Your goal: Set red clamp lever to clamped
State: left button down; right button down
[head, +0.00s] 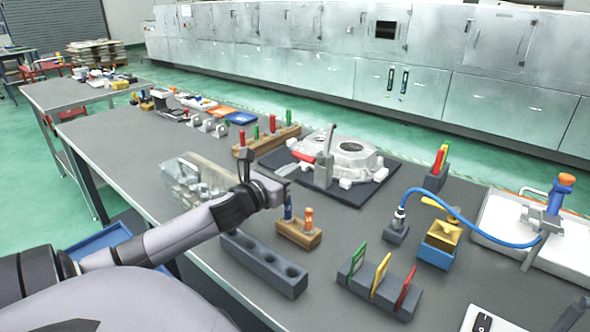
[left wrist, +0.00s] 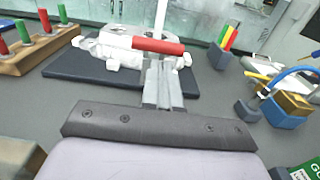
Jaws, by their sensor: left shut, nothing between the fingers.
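The red clamp lever (head: 302,151) lies at the left side of the pale metal casting (head: 350,152) on a dark plate (head: 338,192). In the left wrist view the red lever (left wrist: 158,45) lies nearly level across the picture, just beyond the fingertips. A grey upright post (head: 328,150) stands beside it. My left gripper (head: 283,168) is shut and empty, just in front of the lever. In the left wrist view its fingers (left wrist: 162,75) point at the lever; I cannot tell whether they touch.
A wooden block with red and green pegs (head: 266,140) stands left of the plate. A small wooden block (head: 299,236) and a grey holed block (head: 262,264) lie below my left arm. A clear bin (head: 195,178) is behind it. A card rack (head: 378,290) stands nearer.

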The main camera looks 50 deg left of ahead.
pick_arm(q)
jog(key=shift+w+a, duration=0.1)
jog(key=shift+w, duration=0.75)
pick_arm(e)
jog(key=shift+d, duration=0.1)
